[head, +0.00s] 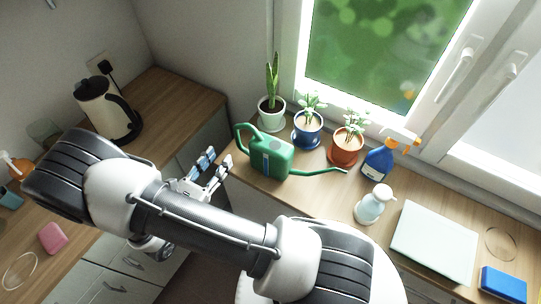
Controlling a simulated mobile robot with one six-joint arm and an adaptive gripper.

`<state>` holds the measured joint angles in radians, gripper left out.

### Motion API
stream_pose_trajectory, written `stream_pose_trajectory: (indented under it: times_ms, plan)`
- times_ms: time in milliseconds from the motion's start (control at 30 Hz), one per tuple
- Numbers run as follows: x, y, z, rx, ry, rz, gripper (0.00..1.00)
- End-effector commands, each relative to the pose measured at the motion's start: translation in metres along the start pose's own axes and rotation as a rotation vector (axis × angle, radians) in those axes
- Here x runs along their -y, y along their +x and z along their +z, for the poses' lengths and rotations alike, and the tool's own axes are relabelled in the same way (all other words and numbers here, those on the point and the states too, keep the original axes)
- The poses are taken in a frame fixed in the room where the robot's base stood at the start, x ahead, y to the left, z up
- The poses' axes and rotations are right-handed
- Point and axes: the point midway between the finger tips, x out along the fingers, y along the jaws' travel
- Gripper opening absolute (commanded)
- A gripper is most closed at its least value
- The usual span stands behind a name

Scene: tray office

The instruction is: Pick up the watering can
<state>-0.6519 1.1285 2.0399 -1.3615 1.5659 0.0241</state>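The green watering can (270,159) stands upright on the wooden counter below the window. Its handle is at the left and its long spout points right. My gripper (213,165) is just left of the can, with its two fingers apart and nothing seen between them. The fingertips are near the can's handle side, and a gap shows between them and the can. My arm covers part of the floor and counters in front.
Potted plants in white (271,116), blue (307,137) and terracotta (345,151) pots stand behind the can. A blue spray bottle (379,162), soap dispenser (371,209) and pale board (435,243) lie rightward. A kettle (102,113) stands on the left counter.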

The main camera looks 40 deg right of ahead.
Motion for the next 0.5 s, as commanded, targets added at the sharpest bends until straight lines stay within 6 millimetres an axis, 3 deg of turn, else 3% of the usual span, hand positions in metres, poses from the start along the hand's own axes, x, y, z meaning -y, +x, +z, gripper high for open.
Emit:
stream_pose_trajectory:
  times_ms: [200, 500]
  plan:
    - [0.001, 0.044, -0.001, -0.001, 0.003, -0.005, 0.38]
    - [0.0, 0.068, -0.001, -0.001, 0.003, -0.003, 0.38]
